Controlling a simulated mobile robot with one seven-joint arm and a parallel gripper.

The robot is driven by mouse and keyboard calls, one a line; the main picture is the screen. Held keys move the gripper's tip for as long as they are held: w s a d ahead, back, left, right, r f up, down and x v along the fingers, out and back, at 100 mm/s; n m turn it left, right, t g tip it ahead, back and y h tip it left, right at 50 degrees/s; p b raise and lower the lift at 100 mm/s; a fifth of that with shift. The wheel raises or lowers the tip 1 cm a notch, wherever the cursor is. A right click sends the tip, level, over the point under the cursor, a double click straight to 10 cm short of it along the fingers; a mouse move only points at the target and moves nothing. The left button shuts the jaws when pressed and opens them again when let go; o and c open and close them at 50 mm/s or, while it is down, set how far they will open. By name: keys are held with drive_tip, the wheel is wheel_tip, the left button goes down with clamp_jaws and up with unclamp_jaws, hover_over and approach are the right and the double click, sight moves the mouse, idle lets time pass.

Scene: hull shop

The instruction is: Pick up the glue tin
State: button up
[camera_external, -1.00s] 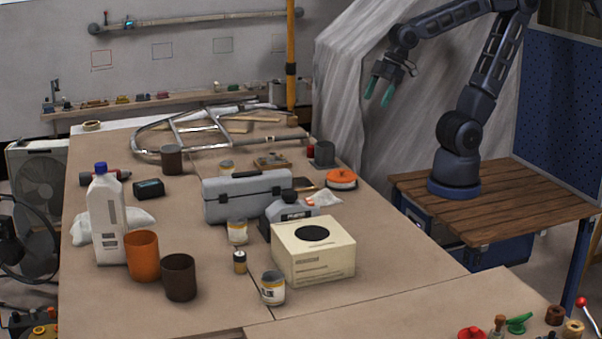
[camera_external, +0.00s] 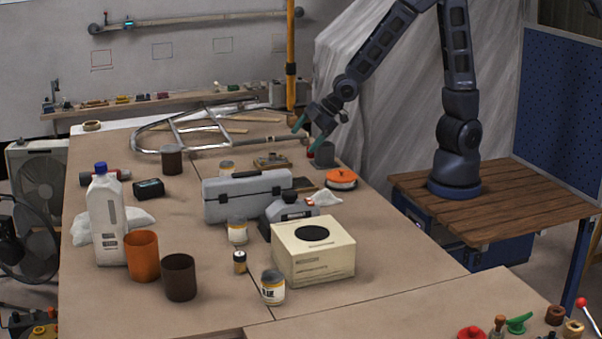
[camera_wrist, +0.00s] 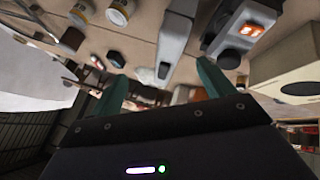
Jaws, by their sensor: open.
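I cannot read which label says glue.
The grey toolbox (camera_external: 247,201) and a cream box with a black disc (camera_external: 312,262) stand mid-bench. A white bottle (camera_external: 107,225), an orange cup (camera_external: 142,257) and a brown cup (camera_external: 179,278) are at the left. A metal frame (camera_external: 181,133) lies at the back.

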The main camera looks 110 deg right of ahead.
drive_tip(key=w+d+f+n+t+h, duration=0.3)
drive_tip(key=d+f+n, duration=0.3)
drive_tip(key=d+n, duration=0.3)
drive_tip(key=w+d+f+n+t+h, duration=0.35)
drive_tip(key=d+f+n, duration=0.3)
drive_tip(key=d, duration=0.35)
drive_tip(key=a+f+n+t+y, duration=0.1)
drive_tip(key=f+n, duration=0.1)
drive_tip(key=n, duration=0.2)
drive_tip(key=w+f+n+t+y, duration=0.1)
drive_tip(key=f+n+y, duration=0.1)
drive_tip(key=n, duration=0.2)
drive_tip(key=w+a+f+n+t+y, duration=0.1)
drive_tip(key=f+n+t+y, duration=0.1)
drive_tip(key=n, duration=0.3)
drive_tip(key=shift+w+a+f, duration=0.1)
drive_tip(key=shift+a+f, duration=0.2)
drive_tip(key=shift+a, duration=0.05)
drive_tip(key=shift+x, duration=1.1)
drive_tip(key=shift+w, duration=0.35)
